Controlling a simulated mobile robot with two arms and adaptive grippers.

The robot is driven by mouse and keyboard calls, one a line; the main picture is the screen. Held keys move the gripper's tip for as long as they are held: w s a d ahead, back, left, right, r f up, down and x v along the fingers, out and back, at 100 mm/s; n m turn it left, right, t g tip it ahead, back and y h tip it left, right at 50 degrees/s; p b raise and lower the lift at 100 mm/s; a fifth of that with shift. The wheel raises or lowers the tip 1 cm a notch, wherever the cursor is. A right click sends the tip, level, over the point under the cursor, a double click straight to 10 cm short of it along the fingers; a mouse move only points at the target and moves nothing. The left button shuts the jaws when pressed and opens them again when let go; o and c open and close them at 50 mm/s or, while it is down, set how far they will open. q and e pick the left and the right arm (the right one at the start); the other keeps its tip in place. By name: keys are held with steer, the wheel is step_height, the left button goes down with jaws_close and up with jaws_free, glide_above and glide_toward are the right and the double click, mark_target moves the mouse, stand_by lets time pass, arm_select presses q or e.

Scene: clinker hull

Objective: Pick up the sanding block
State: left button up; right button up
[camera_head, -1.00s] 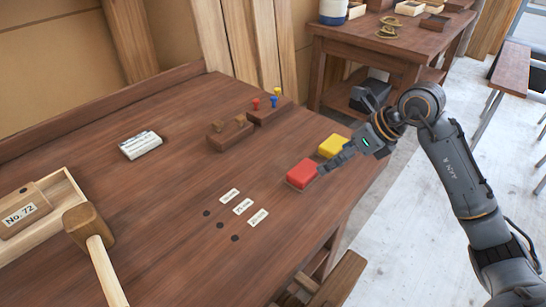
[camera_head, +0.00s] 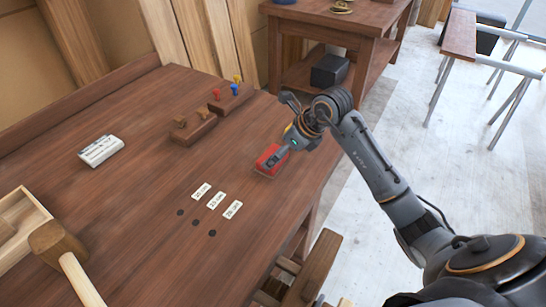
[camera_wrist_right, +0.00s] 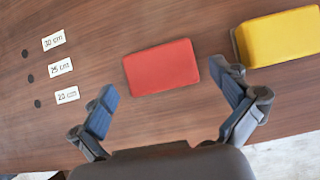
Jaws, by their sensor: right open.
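A red block (camera_head: 267,165) lies flat on the workbench near its right edge, partly covered by my right gripper (camera_head: 277,156) in the head view. In the right wrist view the red block (camera_wrist_right: 161,68) lies ahead of and between the open fingers of my right gripper (camera_wrist_right: 170,86), with nothing held. A yellow block (camera_wrist_right: 281,37) lies right of the red one, by the right finger; in the head view it is mostly hidden behind my gripper. I cannot tell from looks alone which block is for sanding. My left gripper is not in view.
Three white length labels (camera_head: 216,200) lie beside dark holes in the bench. A wooden mallet (camera_head: 62,252), a light wooden tray (camera_head: 20,226), a white labelled block (camera_head: 101,150) and a brown rack (camera_head: 231,100) stand farther left and back. A second table (camera_head: 335,35) stands behind.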

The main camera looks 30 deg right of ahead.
steer(key=x, duration=0.3)
steer(key=shift+w+a, duration=0.1)
steer(key=shift+a, duration=0.05)
steer(key=shift+c, duration=0.4)
steer(key=c, duration=1)
steer(key=shift+o, duration=0.2)
